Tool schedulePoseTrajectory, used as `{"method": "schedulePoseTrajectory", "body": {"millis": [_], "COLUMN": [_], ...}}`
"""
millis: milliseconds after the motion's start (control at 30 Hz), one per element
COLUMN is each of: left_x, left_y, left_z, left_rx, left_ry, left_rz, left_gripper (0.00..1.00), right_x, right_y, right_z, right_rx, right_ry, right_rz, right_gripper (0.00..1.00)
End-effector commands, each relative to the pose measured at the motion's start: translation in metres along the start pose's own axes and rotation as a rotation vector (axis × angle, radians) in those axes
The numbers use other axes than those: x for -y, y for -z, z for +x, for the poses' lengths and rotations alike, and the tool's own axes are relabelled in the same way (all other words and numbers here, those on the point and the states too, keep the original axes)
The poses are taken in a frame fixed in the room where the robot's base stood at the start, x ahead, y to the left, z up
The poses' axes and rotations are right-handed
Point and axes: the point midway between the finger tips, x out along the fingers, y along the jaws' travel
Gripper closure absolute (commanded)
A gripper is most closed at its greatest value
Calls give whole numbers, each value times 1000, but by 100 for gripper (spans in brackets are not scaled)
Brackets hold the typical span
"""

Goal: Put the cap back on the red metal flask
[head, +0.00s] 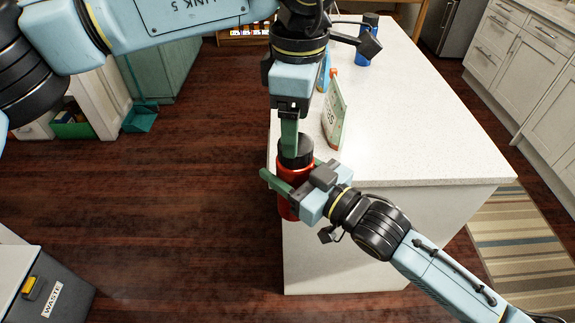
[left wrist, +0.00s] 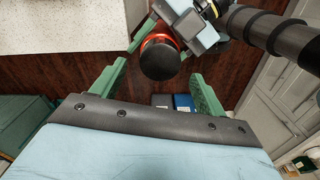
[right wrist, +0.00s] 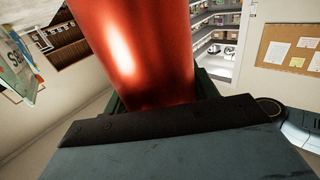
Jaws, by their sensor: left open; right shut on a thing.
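The red metal flask (head: 288,200) is held off the floor beside the counter's near left corner. My right gripper (head: 291,180) is shut on its body; the flask also fills the middle of the right wrist view (right wrist: 140,50). The black cap (head: 297,152) sits at the top of the flask, and in the left wrist view (left wrist: 159,58) red shows around its edge. I cannot tell whether it is fully seated. My left gripper (head: 289,142) is open above the flask, pointing down, with the cap between its fingertips in the left wrist view (left wrist: 160,72).
The white counter (head: 420,140) is just right of the flask. A carton (head: 335,115) stands near its left edge, with a blue bottle (head: 366,45) farther back. A waste bin (head: 45,290) stands at lower left. The wooden floor on the left is clear.

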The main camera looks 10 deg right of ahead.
Motion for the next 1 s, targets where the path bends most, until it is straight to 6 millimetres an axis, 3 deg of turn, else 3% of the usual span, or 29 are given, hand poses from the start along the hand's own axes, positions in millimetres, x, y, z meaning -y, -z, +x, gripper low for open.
{"method": "schedulePoseTrajectory", "body": {"millis": [267, 800, 1000], "left_x": [0, 0, 0], "left_y": [0, 0, 0], "left_z": [-2, -34, -40], "left_rx": [1, 3, 3], "left_ry": [-1, 0, 1], "left_rz": [-52, -857, -1000], "left_gripper": [28, 28, 28], "right_x": [0, 0, 0], "right_y": [1, 1, 1], "right_z": [0, 0, 0], "right_rx": [-3, -3, -3], "right_ry": [0, 0, 0], "right_rz": [0, 0, -1], "right_gripper": [100, 100, 100]}}
